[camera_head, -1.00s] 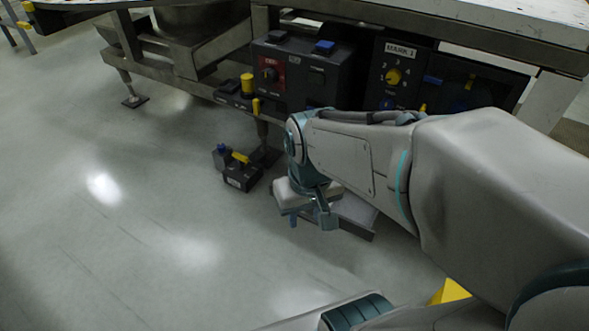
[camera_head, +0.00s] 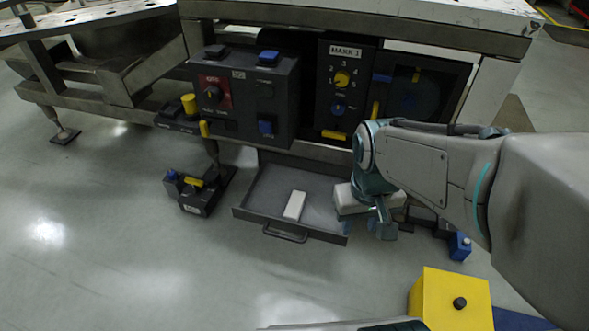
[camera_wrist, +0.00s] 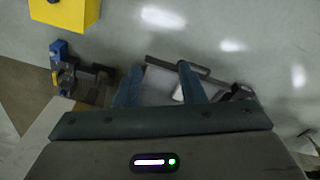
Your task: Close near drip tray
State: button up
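The near drip tray (camera_head: 262,187) is a shallow grey tray pulled out low beneath the control panels. Its front edge has a dark bar handle (camera_head: 285,234), and a white block (camera_head: 295,205) lies inside. My gripper (camera_head: 383,226) is over or beside the tray's right end, covering part of it; the exact gap cannot be told. In the wrist view, my gripper's two fingers (camera_wrist: 160,84) are apart with nothing held between them. The tray's front edge (camera_wrist: 178,67) shows beyond the fingers, and its floor and block are partly hidden behind them.
A black control box (camera_head: 245,100) and the "MARK 1" panel (camera_head: 340,95) sit above the tray. A small black device (camera_head: 195,190) stands on the floor left of it. Floor in front is clear.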

jog(key=w+a+f+n+h+p, duration=0.1)
jog(key=w+a+f+n+h, duration=0.25)
jog(key=f+n, duration=0.35)
jog(key=w+a+f+n+h, duration=0.25)
jog(key=w+f+n, duration=0.25)
jog(key=n, duration=0.3)
jog(key=w+a+f+n+h+p, duration=0.1)
jog(key=w+a+f+n+h, duration=0.1)
jog(key=w+f+n+h, duration=0.45)
jog(key=a+f+n+t+y, duration=0.1)
jog(key=a+f+n+t, duration=0.65)
jog(key=f+n, duration=0.5)
jog(key=n+t+y+b, duration=0.2)
jog(key=n+t+y, duration=0.4)
jog(key=n, duration=0.9)
send_near(282, 235)
jog(key=f+x, duration=0.1)
jog(key=x, duration=0.8)
jog(key=shift+w+d, duration=0.25)
jog(key=shift+w, duration=0.2)
jog(key=shift+c, duration=0.3)
grip_shut()
